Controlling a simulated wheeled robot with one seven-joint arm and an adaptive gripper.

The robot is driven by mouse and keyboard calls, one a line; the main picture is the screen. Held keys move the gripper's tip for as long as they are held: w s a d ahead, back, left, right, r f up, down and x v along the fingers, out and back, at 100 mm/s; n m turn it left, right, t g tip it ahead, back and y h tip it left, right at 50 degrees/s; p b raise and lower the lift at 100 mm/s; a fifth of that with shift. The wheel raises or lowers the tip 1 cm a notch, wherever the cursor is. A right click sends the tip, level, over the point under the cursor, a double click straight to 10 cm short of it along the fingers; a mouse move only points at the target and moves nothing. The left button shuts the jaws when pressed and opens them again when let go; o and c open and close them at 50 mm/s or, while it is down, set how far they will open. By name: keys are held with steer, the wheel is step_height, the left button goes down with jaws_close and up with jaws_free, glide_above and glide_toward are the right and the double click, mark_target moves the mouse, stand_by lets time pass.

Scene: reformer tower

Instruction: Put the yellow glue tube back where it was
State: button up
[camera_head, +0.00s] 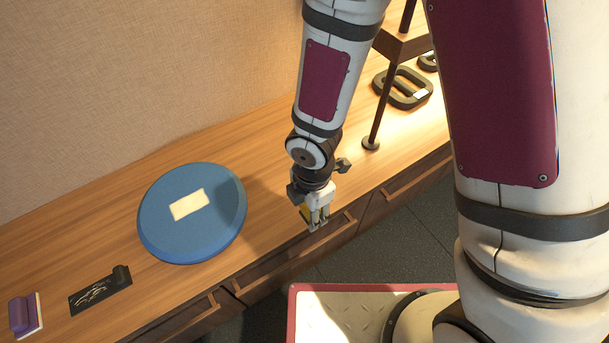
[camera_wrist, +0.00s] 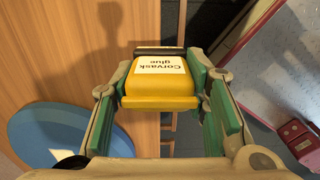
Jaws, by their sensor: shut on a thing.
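The yellow glue tube (camera_wrist: 160,88) with a white label reading "Corvask glue" sits between the green-padded fingers of my gripper (camera_wrist: 168,92) in the wrist view. My gripper is shut on it. In the head view my gripper (camera_head: 318,225) hangs near the front edge of the wooden counter (camera_head: 110,215), and only a small yellow bit of the tube (camera_head: 304,212) shows behind the fingers. The wrist view shows the counter and its front edge below the tube.
A blue round disc (camera_head: 165,236) with a cream label lies left of my gripper. Further left are a black tray-like piece (camera_head: 88,298) and a purple block (camera_head: 20,314). A dark stand pole (camera_head: 383,105) and dark ring-shaped weights (camera_head: 403,88) are at the back right. Drawers (camera_head: 300,250) line the front.

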steer(key=w+a, duration=0.1)
steer(key=w, duration=0.3)
steer(key=w+a+b, duration=0.1)
steer(key=w, duration=0.3)
steer(key=w+a+f, duration=0.1)
steer(key=w, duration=0.3)
steer(key=shift+w+a+f, duration=0.1)
steer(key=shift+w+a, duration=0.15)
steer(key=shift+f+b, duration=1)
steer(key=shift+f, duration=0.75)
steer(key=shift+f, duration=0.2)
steer(key=o, duration=1)
steer(key=shift+r, duration=0.1)
step_height(320, 180, up, 12)
steer(key=p, duration=0.4)
steer(key=shift+r, duration=0.15)
